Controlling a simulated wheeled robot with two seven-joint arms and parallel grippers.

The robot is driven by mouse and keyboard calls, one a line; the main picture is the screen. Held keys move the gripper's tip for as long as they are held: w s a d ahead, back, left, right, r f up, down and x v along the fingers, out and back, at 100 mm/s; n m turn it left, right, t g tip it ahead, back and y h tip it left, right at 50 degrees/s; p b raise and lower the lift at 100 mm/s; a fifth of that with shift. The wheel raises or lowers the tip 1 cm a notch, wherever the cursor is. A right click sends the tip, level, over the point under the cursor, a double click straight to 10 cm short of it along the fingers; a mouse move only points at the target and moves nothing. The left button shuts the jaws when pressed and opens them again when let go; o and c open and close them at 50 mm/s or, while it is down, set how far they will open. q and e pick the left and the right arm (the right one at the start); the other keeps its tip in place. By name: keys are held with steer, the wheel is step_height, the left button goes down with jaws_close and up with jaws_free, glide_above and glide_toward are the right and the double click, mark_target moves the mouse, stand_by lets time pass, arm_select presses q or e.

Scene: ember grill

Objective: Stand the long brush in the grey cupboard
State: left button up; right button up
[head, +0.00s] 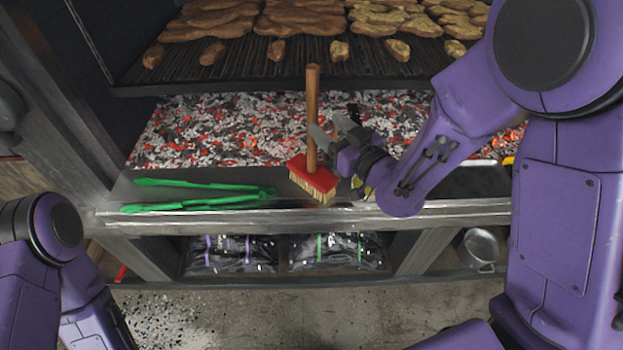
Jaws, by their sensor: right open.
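The long brush (312,90) stands upright on the ledge at the front of the grill, with a wooden handle, a red head (314,176) and pale bristles pointing down. My right gripper (327,126) is open at the lower part of the handle, coming from the right. One grey finger overlaps the handle in the picture; I cannot tell whether it touches. My left arm shows at the lower left, but its gripper is out of view. I cannot make out a grey cupboard for certain.
Green tongs (200,203) lie on the ledge left of the brush. Glowing coals (220,130) are behind, under a grate (180,68) with meat. Dark bags (335,252) and a metal pot (481,246) sit on the shelf below. A grey post stands at left.

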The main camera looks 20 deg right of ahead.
mark_target(316, 115)
steer(key=p+x, duration=0.1)
steer(key=x, duration=0.5)
steer(key=shift+w, duration=0.3)
steer(key=shift+r, duration=0.15)
jaws_close()
